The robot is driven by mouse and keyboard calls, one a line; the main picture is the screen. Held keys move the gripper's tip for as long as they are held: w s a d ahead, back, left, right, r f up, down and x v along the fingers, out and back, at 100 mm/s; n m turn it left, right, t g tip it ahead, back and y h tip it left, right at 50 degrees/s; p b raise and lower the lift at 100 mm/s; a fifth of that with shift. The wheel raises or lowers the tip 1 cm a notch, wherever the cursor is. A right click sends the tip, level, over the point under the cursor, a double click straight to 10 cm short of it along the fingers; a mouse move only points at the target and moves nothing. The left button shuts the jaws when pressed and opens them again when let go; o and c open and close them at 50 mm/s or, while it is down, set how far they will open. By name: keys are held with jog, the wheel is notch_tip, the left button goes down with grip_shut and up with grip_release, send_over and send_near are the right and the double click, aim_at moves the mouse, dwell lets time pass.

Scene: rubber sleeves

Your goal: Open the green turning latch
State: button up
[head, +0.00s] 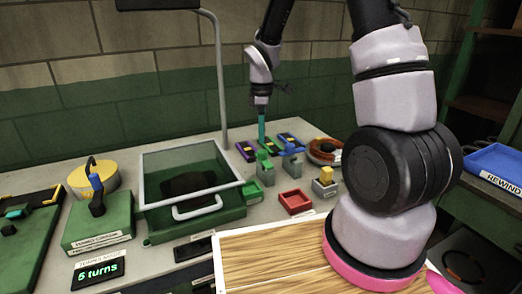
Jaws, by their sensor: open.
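Three small latch plates lie in a row on the bench: a purple one (245,151), a green one (270,150) in the middle and a blue one (292,138). The middle one looks like the green turning latch, but it is too small to see its setting. My gripper (262,139), with narrow teal fingers pointing down, is open at the green latch. It overlaps the latch's back left part in the picture. I cannot tell whether the fingers touch it.
In front stand grey blocks with green (263,161) and yellow (326,175) tops and a red tray (295,201). A glass-lidded green box (195,228) stands to the left. An orange-brown ring (324,150) lies to the right. A thin post (220,80) rises behind the box.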

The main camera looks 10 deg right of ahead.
aim_at(262, 151)
notch_tip(262, 151, down, 8)
jog(key=shift+w+r, duration=0.1)
jog(key=shift+r, duration=0.15)
grip_shut()
